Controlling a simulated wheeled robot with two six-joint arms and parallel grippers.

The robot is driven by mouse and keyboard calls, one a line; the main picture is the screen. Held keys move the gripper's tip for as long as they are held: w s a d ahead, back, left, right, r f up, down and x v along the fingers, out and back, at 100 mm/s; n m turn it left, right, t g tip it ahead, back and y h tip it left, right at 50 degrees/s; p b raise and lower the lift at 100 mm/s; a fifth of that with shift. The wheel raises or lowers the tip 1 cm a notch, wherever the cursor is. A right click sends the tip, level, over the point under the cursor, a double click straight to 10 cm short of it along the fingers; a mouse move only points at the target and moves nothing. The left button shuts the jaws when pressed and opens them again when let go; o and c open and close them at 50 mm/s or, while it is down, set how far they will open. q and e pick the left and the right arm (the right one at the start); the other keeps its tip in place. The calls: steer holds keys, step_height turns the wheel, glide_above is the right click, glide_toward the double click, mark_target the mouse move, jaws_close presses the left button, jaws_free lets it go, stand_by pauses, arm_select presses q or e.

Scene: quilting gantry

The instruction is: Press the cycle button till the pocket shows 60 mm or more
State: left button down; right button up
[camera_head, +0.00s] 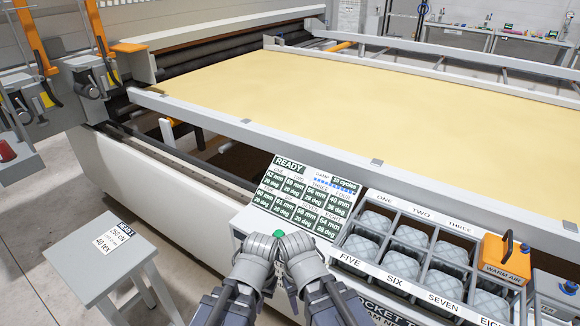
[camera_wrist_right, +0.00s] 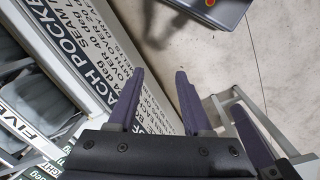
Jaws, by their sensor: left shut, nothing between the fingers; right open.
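The green cycle button (camera_head: 279,233) sits on the panel's front edge in the head view. My left gripper (camera_head: 268,243) is shut and empty just at the near side of the button; I cannot tell whether it touches. My right gripper (camera_wrist_right: 158,95) is open and empty, with both fingers in its wrist view. The display (camera_head: 300,200) says READY. Its small figures seem to read 62, 59, 56 and 40 mm in the upper row and 60, 61, 56 and 54 mm in the lower. The pocket tray (camera_head: 413,218) holds quilted pads in labelled pockets.
An orange WARM AIR unit (camera_head: 506,258) stands at the tray's right. A grey stool (camera_head: 95,265) with a label stands on the left. The quilting bed (camera_head: 350,110) with yellow cloth lies behind. Open floor (camera_wrist_right: 280,60) shows below my right gripper.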

steer(key=shift+c, duration=0.2)
jaws_close()
stand_by(0.3)
stand_by(1.3)
